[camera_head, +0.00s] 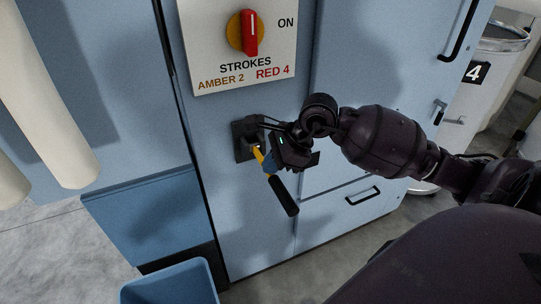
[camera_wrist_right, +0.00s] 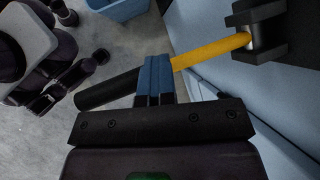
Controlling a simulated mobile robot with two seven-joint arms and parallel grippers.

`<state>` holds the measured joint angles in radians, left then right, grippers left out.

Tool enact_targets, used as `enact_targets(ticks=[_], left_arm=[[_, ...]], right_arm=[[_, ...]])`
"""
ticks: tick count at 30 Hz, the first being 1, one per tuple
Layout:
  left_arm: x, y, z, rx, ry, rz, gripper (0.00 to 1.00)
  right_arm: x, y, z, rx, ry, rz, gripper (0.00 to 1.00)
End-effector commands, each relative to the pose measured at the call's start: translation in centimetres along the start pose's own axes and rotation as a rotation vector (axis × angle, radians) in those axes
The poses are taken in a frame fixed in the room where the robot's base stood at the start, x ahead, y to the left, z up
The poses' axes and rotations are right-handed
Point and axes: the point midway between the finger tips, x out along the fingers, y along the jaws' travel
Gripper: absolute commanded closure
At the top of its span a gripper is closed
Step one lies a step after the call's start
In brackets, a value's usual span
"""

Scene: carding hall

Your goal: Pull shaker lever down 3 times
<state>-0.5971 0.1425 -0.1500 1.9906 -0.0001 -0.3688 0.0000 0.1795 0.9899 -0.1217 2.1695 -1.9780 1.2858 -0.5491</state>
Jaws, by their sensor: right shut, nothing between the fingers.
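The shaker lever has a yellow shaft (camera_head: 258,157) and a black handle (camera_head: 284,196). It comes out of a dark bracket (camera_head: 243,149) on the blue machine front and slants down to the right in the head view. My right gripper (camera_head: 268,163) is at the lever, its blue fingertips shut with nothing between them. In the right wrist view the fingertips (camera_wrist_right: 155,75) cover the place where the yellow shaft (camera_wrist_right: 210,50) meets the black handle (camera_wrist_right: 108,90). I cannot tell whether they touch the lever. My left gripper is not in view.
Above the lever a white sign (camera_head: 218,60) reads "STROKES AMBER 2 RED 4" and "ON", with a red knob (camera_head: 250,34) on an amber disc. A blue bin (camera_head: 170,284) stands on the floor below. A white drum (camera_head: 480,95) marked 4 stands at the right.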

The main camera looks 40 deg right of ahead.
Motion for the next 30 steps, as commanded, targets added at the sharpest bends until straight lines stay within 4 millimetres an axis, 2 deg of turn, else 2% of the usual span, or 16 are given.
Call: enact_targets(ticks=[11,30], left_arm=[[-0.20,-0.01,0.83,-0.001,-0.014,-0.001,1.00],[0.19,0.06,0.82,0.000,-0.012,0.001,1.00]], right_arm=[[0.49,0.44,-0.36,0.002,0.004,0.008,1.00],[0.93,0.77,-0.67,0.002,0.004,0.009,1.00]])
